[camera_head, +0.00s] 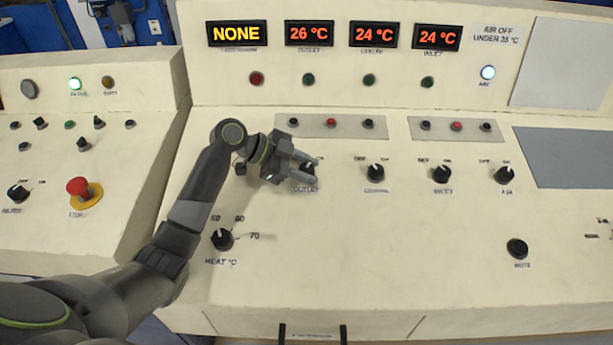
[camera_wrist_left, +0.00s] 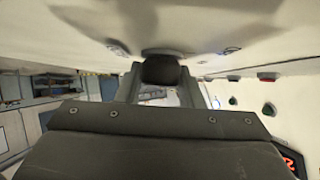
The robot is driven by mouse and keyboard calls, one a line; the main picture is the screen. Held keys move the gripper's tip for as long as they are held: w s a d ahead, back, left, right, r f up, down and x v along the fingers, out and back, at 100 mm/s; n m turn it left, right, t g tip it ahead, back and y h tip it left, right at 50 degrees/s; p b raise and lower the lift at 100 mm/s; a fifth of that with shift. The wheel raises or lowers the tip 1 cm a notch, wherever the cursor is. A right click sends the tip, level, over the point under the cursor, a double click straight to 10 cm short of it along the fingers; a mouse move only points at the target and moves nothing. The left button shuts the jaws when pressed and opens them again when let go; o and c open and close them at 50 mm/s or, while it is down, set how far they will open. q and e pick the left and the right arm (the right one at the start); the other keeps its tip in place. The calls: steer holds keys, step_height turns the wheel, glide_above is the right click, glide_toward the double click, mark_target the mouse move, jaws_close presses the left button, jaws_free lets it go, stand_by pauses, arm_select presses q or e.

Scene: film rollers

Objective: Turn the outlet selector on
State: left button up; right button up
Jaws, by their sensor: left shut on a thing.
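The outlet selector (camera_head: 308,169) is a black knob on the cream sloping panel, above the label OUTLET. My left gripper (camera_head: 308,171) is at this knob, with its two light grey fingers on either side of it. In the left wrist view the dark knob (camera_wrist_left: 160,71) sits between the fingers of my left gripper (camera_wrist_left: 162,80), which are shut on it. The fingers partly hide the knob and its markings, so I cannot tell which way it points. The outlet display (camera_head: 309,34) reads 26 °C. My right gripper is not in view.
More black selector knobs stand to the right, the nearest being the chamber-side knob (camera_head: 376,173). The heat knob (camera_head: 222,239) is below, close to my left arm. A red emergency button (camera_head: 80,188) is on the left console. Button strips (camera_head: 331,124) lie above the selectors.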

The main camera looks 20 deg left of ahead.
arm_select(q)
steer(key=shift+m+g, duration=0.3)
stand_by(0.4)
steer(key=o, duration=1)
steer(key=shift+c, duration=0.2)
steer(key=shift+a, duration=0.1)
steer(key=b+v, duration=0.3)
steer(key=v, duration=1.4)
steer(key=shift+a, duration=0.2)
